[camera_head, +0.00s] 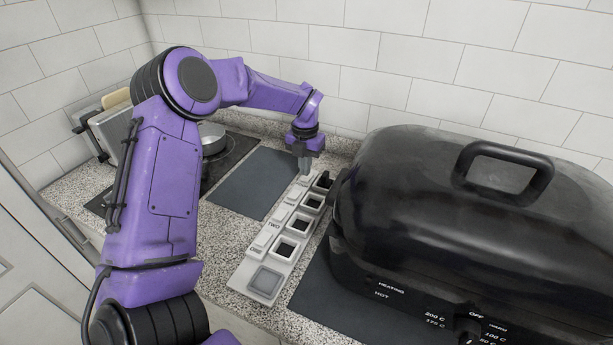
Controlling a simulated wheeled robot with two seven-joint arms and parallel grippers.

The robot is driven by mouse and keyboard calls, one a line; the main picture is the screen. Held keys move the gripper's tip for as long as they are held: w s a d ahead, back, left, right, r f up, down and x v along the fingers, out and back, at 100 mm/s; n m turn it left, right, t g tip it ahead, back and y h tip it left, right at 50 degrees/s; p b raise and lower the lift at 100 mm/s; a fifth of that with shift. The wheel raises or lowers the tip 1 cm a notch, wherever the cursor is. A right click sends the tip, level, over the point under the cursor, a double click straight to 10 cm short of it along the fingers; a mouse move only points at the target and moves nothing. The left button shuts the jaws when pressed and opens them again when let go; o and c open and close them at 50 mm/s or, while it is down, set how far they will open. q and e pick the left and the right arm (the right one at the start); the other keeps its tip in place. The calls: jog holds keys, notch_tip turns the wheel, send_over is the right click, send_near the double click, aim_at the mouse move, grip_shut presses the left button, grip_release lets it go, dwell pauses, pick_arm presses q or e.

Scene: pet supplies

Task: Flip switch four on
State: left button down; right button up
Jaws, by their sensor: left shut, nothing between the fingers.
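The switch panel (265,281) is a long pale strip on the speckled counter, with a row of black switches along it. Labels ONE and TWO can be read at its near end; the labels farther along are too small to read surely. The farthest black switch (322,182) stands at the strip's far end, beside the black roaster. My left gripper (305,171) points down over the far end of the strip, just left of that switch. Its fingers are shut and hold nothing. I cannot tell whether the fingertips touch the panel. My right gripper is not in view.
A large black roaster (440,200) stands close along the strip's right side, on a dark mat (315,300). Another dark mat (240,184) lies to the left. A pot (212,138) sits on the dark stovetop (228,157). A tiled wall (400,60) closes the back.

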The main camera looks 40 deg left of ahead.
pick_arm(q)
jog(key=shift+s+f+b, duration=0.1)
jog(key=shift+f+b, duration=0.75)
jog(key=shift+f, duration=0.2)
dwell(0.6)
notch_tip(320, 180, up, 7)
jog(key=p, duration=0.5)
dwell(0.7)
